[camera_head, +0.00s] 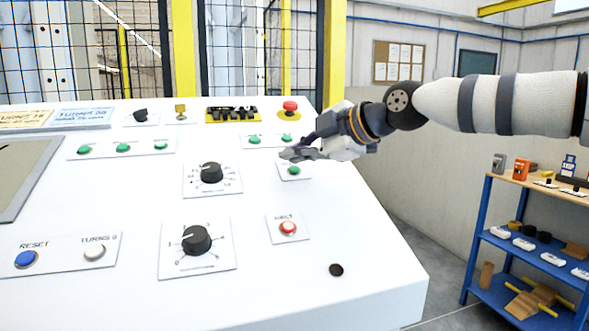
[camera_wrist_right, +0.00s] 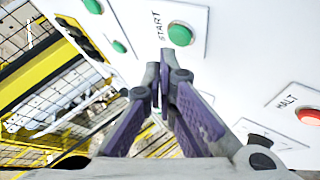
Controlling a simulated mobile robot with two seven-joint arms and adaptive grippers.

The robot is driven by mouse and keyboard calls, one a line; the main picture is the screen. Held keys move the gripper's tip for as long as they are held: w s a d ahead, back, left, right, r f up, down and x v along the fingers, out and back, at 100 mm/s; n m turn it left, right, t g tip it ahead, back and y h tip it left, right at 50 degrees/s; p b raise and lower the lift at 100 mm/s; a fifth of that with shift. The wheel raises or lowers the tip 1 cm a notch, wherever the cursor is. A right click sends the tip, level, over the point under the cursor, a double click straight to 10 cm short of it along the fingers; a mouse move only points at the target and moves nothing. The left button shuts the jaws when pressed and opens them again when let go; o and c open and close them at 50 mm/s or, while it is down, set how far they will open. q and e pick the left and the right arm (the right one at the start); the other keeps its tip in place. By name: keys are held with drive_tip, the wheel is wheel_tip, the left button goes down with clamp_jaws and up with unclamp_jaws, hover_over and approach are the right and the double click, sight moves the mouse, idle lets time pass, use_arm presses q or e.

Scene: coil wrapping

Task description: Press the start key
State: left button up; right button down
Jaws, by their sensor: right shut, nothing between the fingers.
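The start key is a green round button (camera_wrist_right: 180,34) on a white plate marked START in the right wrist view. In the head view the green button (camera_head: 294,170) sits on the white console (camera_head: 330,215), just below my right gripper. My right gripper (camera_head: 290,154) is shut and empty, its fingertips close above and left of the button. In the right wrist view the shut fingers (camera_wrist_right: 165,62) point at the panel just beside the green button. I cannot tell whether they touch the panel. My left gripper is not in view.
A red HALT button (camera_head: 288,228) lies nearer on the console, with a black knob (camera_head: 196,240) to its left. More green buttons (camera_head: 254,140) and a red mushroom button (camera_head: 290,106) lie farther back. A blue shelf (camera_head: 478,240) stands at the right.

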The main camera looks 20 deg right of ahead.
drive_tip(key=shift+f, duration=0.1)
drive_tip(key=shift+w+f, duration=0.2)
drive_tip(key=shift+f, duration=0.15)
